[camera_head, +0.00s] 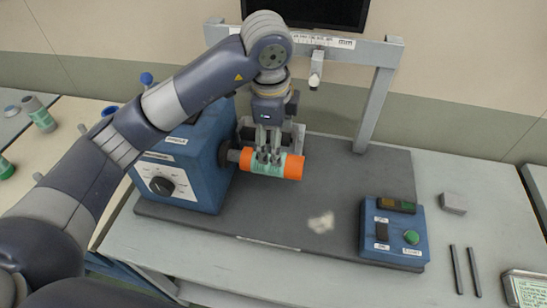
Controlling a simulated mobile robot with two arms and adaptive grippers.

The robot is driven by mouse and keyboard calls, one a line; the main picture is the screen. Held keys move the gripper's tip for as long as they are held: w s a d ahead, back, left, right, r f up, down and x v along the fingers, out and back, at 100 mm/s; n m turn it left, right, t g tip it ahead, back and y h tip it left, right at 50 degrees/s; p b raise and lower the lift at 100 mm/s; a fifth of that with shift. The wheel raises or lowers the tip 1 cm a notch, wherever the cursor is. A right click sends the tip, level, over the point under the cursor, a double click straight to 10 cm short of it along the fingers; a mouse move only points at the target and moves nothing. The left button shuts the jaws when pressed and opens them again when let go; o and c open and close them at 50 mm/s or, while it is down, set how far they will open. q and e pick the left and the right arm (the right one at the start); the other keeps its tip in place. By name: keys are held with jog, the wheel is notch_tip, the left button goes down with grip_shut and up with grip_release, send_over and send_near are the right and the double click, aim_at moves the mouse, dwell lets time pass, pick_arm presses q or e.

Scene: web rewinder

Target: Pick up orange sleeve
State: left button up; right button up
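My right gripper is not in view.
The blue rewinder housing (203,170) with a dial stands left of the sleeve. A grey frame (375,105) rises behind. A blue control box (394,232) sits front right on the dark base plate (270,220). Two dark rods (464,270) and a grey block (453,203) lie further right.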

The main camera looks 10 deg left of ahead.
pick_arm(q)
jog(key=shift+w+a+f, duration=0.1)
jog(key=shift+a+f, duration=0.2)
jog(key=shift+f, duration=0.1)
jog(key=f, duration=0.4)
jog(key=shift+w+p, duration=0.35)
jog(key=shift+p, duration=0.05)
jog(key=shift+a+f+p, duration=0.15)
jog(key=shift+f+p, duration=0.3)
jog(key=shift+f, duration=0.25)
jog(key=f, duration=0.1)
jog(key=f+p, duration=0.1)
jog(key=f, duration=0.1)
jog(key=shift+w+a+f, duration=0.15)
jog(key=shift+w+f, duration=0.2)
jog(key=shift+f, duration=0.3)
jog(key=shift+c, duration=0.6)
jog(key=shift+r, duration=0.1)
jog(key=c, duration=1.4)
